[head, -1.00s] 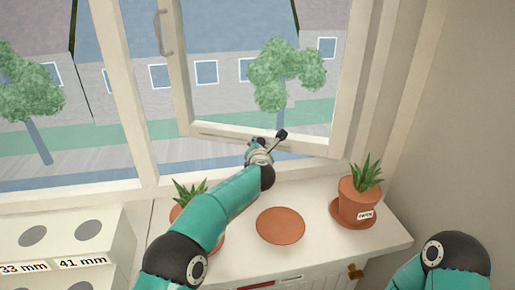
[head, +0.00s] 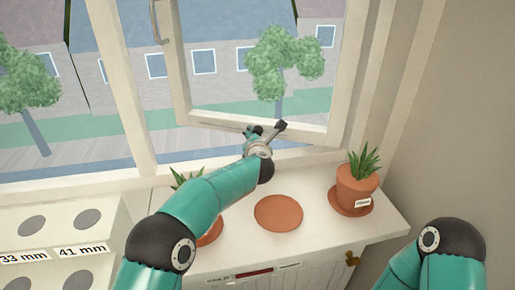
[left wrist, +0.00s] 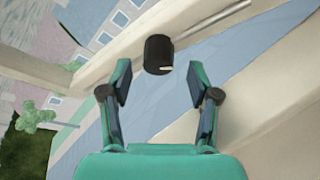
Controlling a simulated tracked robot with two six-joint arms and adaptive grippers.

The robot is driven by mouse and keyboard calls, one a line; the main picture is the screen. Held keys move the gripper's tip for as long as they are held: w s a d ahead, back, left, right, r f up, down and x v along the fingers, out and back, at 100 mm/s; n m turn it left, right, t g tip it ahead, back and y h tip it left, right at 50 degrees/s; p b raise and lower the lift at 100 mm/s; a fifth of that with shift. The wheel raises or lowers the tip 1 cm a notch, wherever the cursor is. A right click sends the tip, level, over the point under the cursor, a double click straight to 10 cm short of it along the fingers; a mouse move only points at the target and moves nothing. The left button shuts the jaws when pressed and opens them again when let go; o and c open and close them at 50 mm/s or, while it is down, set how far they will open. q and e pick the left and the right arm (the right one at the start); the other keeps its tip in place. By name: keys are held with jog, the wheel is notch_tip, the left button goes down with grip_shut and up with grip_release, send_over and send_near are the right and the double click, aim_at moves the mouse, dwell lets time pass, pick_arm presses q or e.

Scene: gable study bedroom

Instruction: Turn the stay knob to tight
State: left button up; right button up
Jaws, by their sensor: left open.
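The stay knob (left wrist: 158,52) is a black cylinder with a small pale mark at its lower edge, shown in the left wrist view. A grey stay rod (left wrist: 215,22) runs behind it along the window. My left gripper (left wrist: 158,78) is open, with one finger on each side of the knob's line and the knob just past the fingertips; no contact shows. In the head view my left gripper (head: 265,130) is at the lower rail of the open window sash (head: 220,122), and I cannot pick out the knob clearly there. My right gripper is out of view.
Below the window is a white cabinet top (head: 330,235) with a potted plant (head: 357,185) at right, an empty terracotta saucer (head: 278,213), and another plant (head: 187,178) partly behind my left arm. A white holed block (head: 50,250) stands at left.

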pick_arm(q)
jog(key=v, duration=0.9)
jog(key=shift+s, duration=0.3)
